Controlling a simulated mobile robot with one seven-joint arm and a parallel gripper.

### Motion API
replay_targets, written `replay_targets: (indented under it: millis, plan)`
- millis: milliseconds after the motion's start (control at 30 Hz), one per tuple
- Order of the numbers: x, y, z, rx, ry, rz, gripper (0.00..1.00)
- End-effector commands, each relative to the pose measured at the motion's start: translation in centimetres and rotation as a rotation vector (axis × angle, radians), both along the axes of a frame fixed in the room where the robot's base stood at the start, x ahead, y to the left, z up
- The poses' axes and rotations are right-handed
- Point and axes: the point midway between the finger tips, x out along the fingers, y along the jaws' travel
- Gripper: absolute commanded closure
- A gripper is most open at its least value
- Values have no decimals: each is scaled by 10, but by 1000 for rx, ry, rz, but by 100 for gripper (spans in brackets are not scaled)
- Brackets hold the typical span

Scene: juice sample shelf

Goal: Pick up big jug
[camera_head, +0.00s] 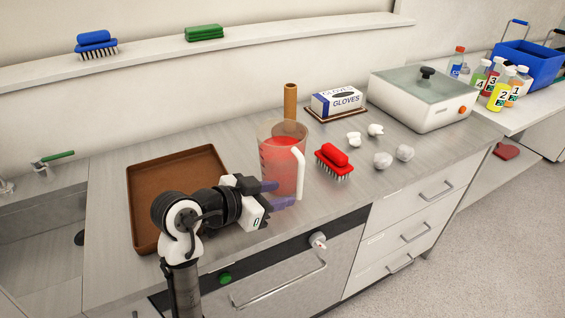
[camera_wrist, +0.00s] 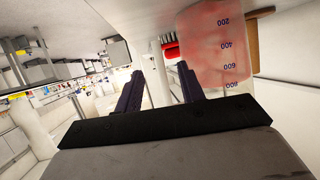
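The big jug (camera_head: 279,160) is clear, with red liquid inside and a white handle (camera_head: 299,168) on its right side. It stands upright on the steel counter. My gripper (camera_head: 284,194) is low at the jug's front, its two purple fingers apart. In the wrist view the jug (camera_wrist: 218,42), with printed volume marks, lies to the right of the open fingers (camera_wrist: 157,75). The right finger overlaps the jug's edge there; I cannot tell whether they touch. No jug body shows between the fingers.
A brown tray (camera_head: 134,222) lies to the left. A red brush (camera_head: 334,161) stands close right of the jug, and a brown cylinder (camera_head: 290,101) behind it. Crumpled white balls (camera_head: 382,160), a glove box (camera_head: 338,101) and a lidded white appliance (camera_head: 420,105) are farther right.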

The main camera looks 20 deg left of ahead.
Motion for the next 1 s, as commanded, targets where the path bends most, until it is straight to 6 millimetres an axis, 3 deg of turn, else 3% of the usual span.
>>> replay_targets:
  millis: [500,767,1000]
  plan:
    - [43,-23,-19,-1,2,1,61]
    - [45,-25,-22,1,0,2,61]
    - [45,-25,-22,-1,0,1,90]
